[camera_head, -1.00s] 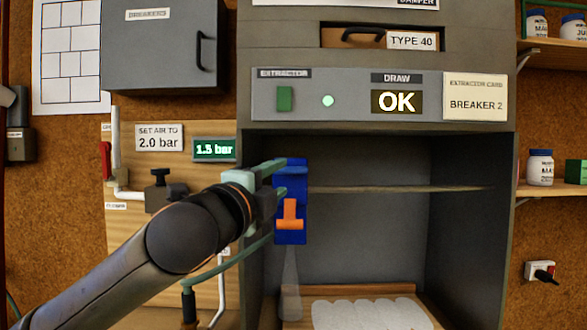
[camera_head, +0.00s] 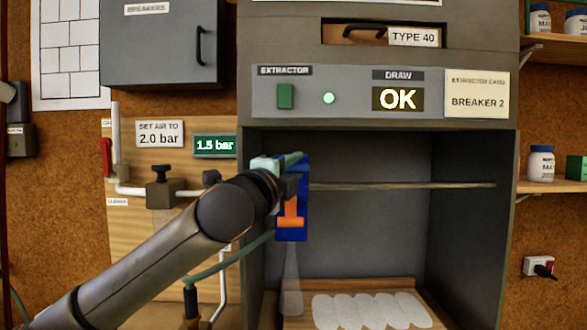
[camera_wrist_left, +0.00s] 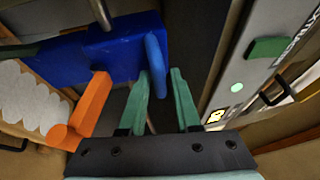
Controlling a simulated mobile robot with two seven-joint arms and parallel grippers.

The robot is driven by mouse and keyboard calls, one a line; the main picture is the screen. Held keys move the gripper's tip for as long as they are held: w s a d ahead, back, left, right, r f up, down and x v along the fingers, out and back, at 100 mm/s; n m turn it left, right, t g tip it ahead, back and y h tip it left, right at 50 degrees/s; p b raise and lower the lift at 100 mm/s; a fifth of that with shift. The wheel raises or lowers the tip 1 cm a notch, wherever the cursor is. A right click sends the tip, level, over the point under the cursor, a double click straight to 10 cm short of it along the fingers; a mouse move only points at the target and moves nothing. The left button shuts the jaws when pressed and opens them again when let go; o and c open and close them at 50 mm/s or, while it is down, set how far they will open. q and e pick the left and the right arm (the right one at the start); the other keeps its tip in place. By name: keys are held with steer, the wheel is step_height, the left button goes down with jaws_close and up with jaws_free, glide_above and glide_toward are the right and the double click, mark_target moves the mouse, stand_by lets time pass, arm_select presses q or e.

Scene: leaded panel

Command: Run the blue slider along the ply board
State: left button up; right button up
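The blue slider (camera_head: 304,165) hangs at the left end of a horizontal rail in the grey booth, with an orange trigger-like part (camera_head: 291,212) on its front. A pale cone shows below it. The ply board (camera_head: 362,286) lies on the booth floor, with several overlapping white patches. My left gripper (camera_head: 293,172) is at the slider's upper part. In the left wrist view, its green fingers (camera_wrist_left: 160,88) are apart, with the slider's blue tab (camera_wrist_left: 156,62) between them; a narrow gap shows beside the right finger. My right gripper is out of view.
The rail (camera_head: 420,186) runs right across the booth and looks clear. The booth walls enclose it left and right. A green hose (camera_head: 225,262) and air fittings (camera_head: 160,190) are close to my left arm. The panel above reads "OK"; a display reads 1.5 bar.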

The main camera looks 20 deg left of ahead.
arm_select(q)
jaws_close()
steer(key=shift+r, duration=0.25)
stand_by(0.8)
